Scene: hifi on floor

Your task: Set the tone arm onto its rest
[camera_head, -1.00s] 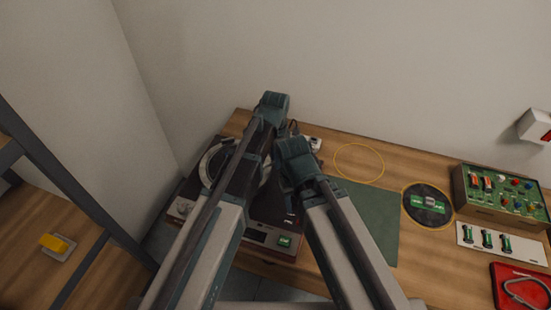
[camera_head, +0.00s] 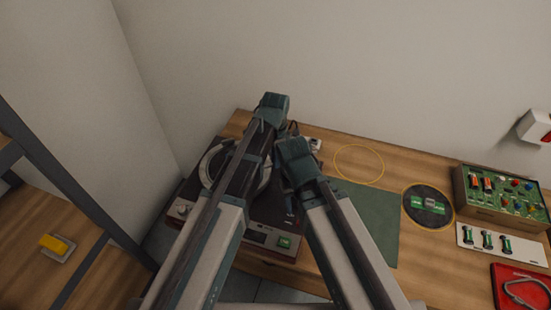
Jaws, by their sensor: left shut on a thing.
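The record player (camera_head: 262,238) stands on the wooden bench, with its platter (camera_head: 209,162) mostly hidden under my left arm.
A green mat (camera_head: 372,215) lies right of the player. Further right are a black disc (camera_head: 428,205), a green circuit board box (camera_head: 500,193), a white strip (camera_head: 498,243) and a red tray (camera_head: 520,288). A yellow ring (camera_head: 359,164) marks bare bench.

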